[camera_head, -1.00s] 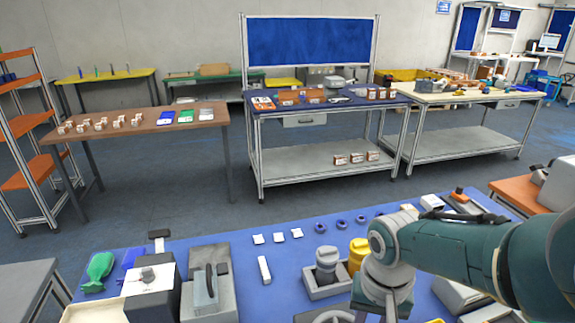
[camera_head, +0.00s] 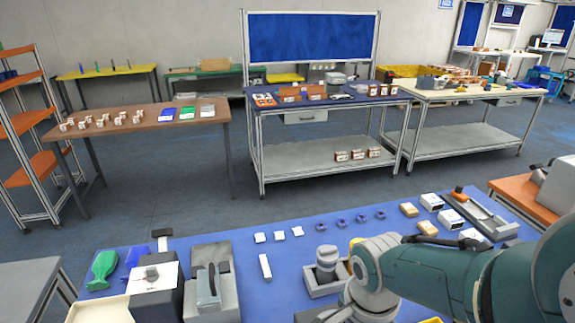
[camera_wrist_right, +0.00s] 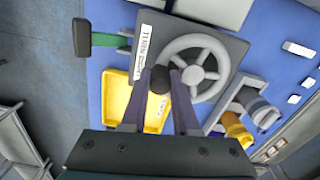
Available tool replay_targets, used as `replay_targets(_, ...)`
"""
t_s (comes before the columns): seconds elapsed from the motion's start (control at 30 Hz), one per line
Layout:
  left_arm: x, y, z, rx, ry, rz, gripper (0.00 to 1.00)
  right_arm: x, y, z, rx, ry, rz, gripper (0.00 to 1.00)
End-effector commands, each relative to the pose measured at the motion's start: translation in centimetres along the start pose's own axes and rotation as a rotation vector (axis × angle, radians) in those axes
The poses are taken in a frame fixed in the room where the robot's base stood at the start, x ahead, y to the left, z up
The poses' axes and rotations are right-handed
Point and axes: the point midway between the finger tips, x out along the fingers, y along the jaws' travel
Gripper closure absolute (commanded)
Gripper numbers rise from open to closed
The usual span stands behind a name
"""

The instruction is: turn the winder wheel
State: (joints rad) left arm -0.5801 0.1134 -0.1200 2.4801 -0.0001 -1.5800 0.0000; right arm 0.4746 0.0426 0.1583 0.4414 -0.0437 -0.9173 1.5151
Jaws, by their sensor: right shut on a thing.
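The winder wheel (camera_wrist_right: 218,64) shows in the right wrist view as a light grey rim with spokes on a dark grey base (camera_wrist_right: 234,48) that bears a white label. A dark knob (camera_wrist_right: 160,80) stands at the rim's left side. My right gripper (camera_wrist_right: 159,76) is shut on this knob, one finger on each side. A green handle (camera_wrist_right: 97,40) sticks out left of the base. In the head view my right arm covers most of the winder, and my right gripper is hidden. My left gripper is in neither current view.
A yellow tray (camera_wrist_right: 117,92) lies beside the winder on the blue table (camera_head: 205,240). A grey holder (camera_head: 326,283) with a grey cylinder stands close to my right arm. Small white blocks, blue rings and boxes lie farther back. Grey and black machines (camera_head: 211,290) stand at the left.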

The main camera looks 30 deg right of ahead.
Motion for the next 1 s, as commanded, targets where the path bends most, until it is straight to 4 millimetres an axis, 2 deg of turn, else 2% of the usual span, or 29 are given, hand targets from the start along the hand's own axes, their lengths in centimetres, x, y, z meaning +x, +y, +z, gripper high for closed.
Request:
replay_targets(0.3, -0.01, -0.01, 0.0, 0.0, 0.0, 0.0, 0.5, -0.01, -0.02, 0.63, 0.13, -0.001, 0.001, 1.0)
replay_targets(0.87, 0.0, -0.27, 0.06, 0.01, -0.002, -0.008, 0.5, -0.01, -0.05, 0.74, 0.159, -0.001, 0.001, 1.0)
replay_targets(0.9, 0.0, -0.26, 0.06, 0.01, -0.002, -0.008, 0.5, -0.01, -0.05, 0.74, 0.159, -0.001, 0.001, 0.68)
replay_targets(1.0, 0.0, -0.26, 0.06, 0.01, -0.002, -0.008, 0.5, -0.01, -0.06, 0.74, 0.158, -0.001, 0.0, 0.59)
